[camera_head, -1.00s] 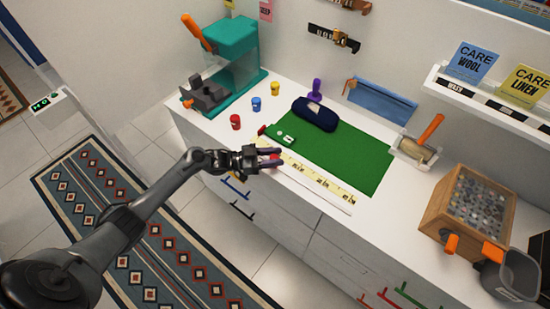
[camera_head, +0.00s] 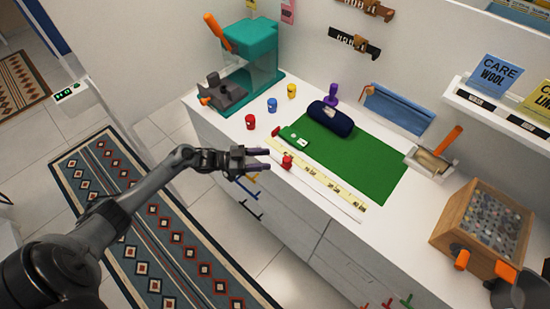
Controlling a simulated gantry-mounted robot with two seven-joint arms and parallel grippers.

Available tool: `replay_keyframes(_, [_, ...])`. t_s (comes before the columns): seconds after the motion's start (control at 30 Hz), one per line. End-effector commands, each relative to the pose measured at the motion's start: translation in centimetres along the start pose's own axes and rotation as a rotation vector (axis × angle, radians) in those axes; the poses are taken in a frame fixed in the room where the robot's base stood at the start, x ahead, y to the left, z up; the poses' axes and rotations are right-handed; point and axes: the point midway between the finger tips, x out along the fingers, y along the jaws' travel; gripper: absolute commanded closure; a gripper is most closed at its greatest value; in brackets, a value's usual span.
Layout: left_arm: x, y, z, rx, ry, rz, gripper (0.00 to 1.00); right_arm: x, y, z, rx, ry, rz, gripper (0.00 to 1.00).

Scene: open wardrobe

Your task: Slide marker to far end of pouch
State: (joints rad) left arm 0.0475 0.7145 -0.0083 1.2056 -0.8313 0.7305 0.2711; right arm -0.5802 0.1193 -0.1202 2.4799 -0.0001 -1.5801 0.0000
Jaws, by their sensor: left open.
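A red marker (camera_head: 287,161) sits on the pale yellow ruler strip (camera_head: 318,182) along the front of the counter, near its left end. The dark blue pouch (camera_head: 325,123) lies at the back of the green mat (camera_head: 366,161), behind the strip. My left gripper (camera_head: 268,158) is open and empty. Its dark fingers point right, toward the red marker, with a small gap in the picture between their tips and the marker. My right gripper is not in view.
Red (camera_head: 250,122), blue (camera_head: 272,104) and yellow (camera_head: 292,90) small pots stand left of the mat. A purple-handled stamp (camera_head: 333,92) stands behind the pouch. A teal press (camera_head: 250,65) stands at the back left. A wooden box (camera_head: 480,222) is at right. Most of the mat is clear.

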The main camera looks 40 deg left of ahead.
Motion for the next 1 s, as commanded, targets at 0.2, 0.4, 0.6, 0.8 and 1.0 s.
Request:
replay_keyframes(0.2, [-2.1,0.0,-0.1,0.000,0.001,0.001,0.48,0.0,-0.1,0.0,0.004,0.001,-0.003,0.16])
replay_keyframes(0.4, [-2.6,0.0,-0.1,0.001,0.002,0.001,0.48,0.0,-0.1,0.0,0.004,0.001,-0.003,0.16])
replay_keyframes(0.6, [-2.5,0.0,-0.1,0.001,0.002,0.001,0.48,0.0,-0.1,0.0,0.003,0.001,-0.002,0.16])
replay_keyframes(0.8, [-2.7,0.2,0.2,-0.005,-0.003,0.000,0.48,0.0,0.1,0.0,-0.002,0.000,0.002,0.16])
replay_keyframes(1.0, [-3.5,3.5,4.0,-0.083,-0.022,0.002,0.48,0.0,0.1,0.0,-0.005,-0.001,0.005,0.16])
